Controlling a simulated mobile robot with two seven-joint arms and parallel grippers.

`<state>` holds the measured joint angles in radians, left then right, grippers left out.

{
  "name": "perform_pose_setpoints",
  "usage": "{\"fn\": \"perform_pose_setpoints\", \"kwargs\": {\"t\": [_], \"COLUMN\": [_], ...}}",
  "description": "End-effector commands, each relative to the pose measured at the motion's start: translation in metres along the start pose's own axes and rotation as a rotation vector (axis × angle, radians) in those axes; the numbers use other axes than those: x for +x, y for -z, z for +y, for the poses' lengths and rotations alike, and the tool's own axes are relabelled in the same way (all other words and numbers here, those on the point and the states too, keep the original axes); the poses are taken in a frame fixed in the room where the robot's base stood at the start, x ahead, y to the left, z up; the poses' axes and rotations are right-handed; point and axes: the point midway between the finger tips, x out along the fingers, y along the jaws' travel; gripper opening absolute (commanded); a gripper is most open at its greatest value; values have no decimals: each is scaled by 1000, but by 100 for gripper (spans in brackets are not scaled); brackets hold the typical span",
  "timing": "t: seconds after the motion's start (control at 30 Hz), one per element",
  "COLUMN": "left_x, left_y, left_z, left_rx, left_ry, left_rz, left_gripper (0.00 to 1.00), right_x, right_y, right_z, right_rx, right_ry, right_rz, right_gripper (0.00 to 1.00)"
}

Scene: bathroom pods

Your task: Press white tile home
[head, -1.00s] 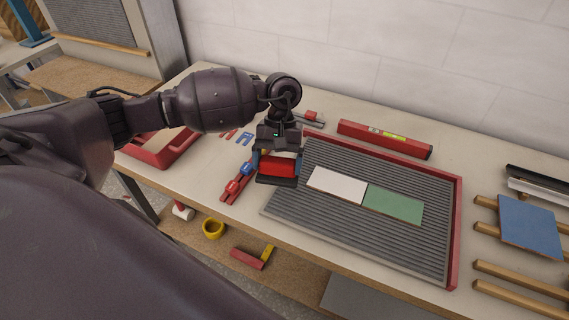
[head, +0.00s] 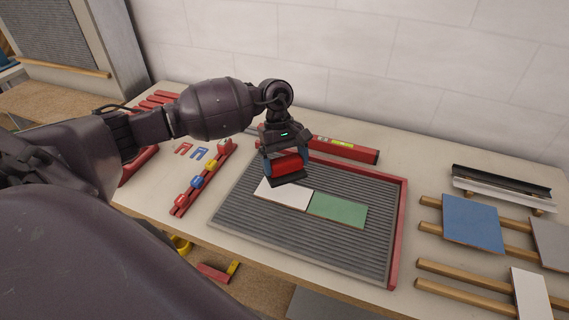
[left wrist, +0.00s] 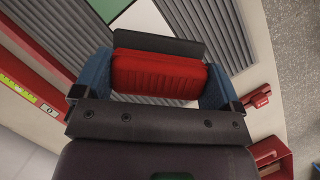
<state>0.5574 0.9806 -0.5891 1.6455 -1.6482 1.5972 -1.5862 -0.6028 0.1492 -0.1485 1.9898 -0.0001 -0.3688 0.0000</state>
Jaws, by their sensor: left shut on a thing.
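The white tile (head: 283,194) lies on the grey ridged bed of a red-edged tray, end to end with the green tile (head: 337,209). My left gripper (head: 287,166) is shut on the red handle of a dark-soled pressing tool (head: 288,164). The tool is over the back left part of the white tile and hides some of it; I cannot tell whether its sole touches. In the left wrist view the red handle (left wrist: 157,75) sits between blue fingers, with the white tile (left wrist: 147,20) partly showing beyond the dark sole. My right gripper is not in view.
A red spirit level (head: 345,150) lies behind the tray (head: 398,225). A red rack (head: 203,180) with coloured pieces stands left of it. A blue tile (head: 472,220) and other tiles rest on wooden bars at the right. The front of the ridged bed is clear.

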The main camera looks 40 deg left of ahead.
Motion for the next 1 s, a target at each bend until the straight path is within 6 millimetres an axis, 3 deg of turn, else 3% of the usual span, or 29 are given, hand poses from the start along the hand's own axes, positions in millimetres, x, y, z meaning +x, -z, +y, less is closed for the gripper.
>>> {"fn": "perform_pose_setpoints", "kwargs": {"t": [0.27,0.7,1.0], "left_x": [8,44,54], "left_y": [3,18,22], "left_z": [0,0,0], "left_rx": [-14,-14,-13], "left_ry": [-5,-4,-6], "left_rz": [0,-1,1], "left_gripper": [63,63,63], "right_x": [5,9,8], "right_y": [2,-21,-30], "right_z": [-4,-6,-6], "right_rx": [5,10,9], "right_ry": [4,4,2], "right_rz": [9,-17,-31], "right_gripper": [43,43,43]}}
